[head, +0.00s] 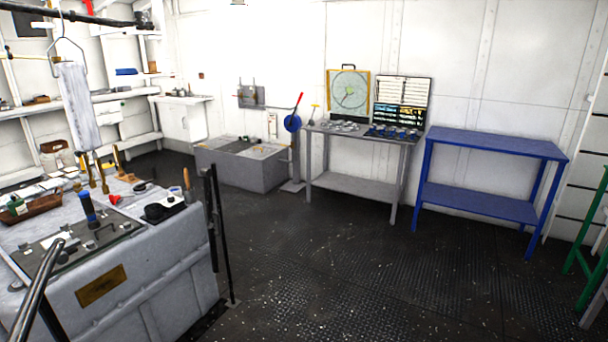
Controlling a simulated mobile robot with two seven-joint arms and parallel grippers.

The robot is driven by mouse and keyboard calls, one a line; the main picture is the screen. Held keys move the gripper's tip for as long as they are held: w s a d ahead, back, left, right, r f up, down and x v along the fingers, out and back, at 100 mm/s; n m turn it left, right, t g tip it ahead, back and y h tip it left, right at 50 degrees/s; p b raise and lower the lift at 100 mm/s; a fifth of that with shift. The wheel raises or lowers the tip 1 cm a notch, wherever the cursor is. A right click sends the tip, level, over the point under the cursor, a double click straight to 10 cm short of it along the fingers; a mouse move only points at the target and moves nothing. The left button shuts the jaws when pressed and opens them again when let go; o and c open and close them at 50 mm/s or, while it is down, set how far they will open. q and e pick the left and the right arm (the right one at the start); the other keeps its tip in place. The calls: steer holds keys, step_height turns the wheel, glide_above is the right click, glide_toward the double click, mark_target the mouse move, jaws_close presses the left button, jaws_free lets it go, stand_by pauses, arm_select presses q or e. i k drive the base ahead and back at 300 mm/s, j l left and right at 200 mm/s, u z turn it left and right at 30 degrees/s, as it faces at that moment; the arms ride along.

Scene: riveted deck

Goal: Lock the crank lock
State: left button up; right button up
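I cannot tell for sure which thing is the crank lock. A blue round part (292,123) with a red-tipped lever (299,100) tilted up to the right sits on a grey post (296,160) near the back wall. A grey panel (250,96) with upright handles is on the wall to its left. A blue-gripped lever (88,208) stands on the grey console (150,255) at the left. Neither of my grippers is in view, and nothing is seen being touched.
A grey bench (350,188) holding small parts and a blue table (480,146) with a bare top stand along the back wall. A grey trough (225,170) is left of the post. A black upright rail (218,230) edges the console. The dark deck (370,270) is clear in the middle.

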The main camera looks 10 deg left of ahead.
mark_target(113, 200)
steer(key=i+u, duration=0.7)
steer(key=i+l+u, duration=0.3)
steer(key=i+u, duration=0.65)
steer(key=u, duration=0.25)
steer(key=l+u, duration=0.1)
steer(key=u, duration=0.25)
steer(key=i+l+u, duration=0.1)
steer(key=u, duration=0.25)
steer(key=l+u, duration=0.15)
steer(key=u, duration=0.25)
steer(key=i+l+u, duration=0.1)
steer(key=l+u, duration=0.15)
steer(key=l, duration=0.2)
steer(key=l+u, duration=0.25)
steer(key=l, duration=0.2)
steer(key=l+u, duration=0.25)
steer(key=l, duration=1.6)
steer(key=k, duration=0.05)
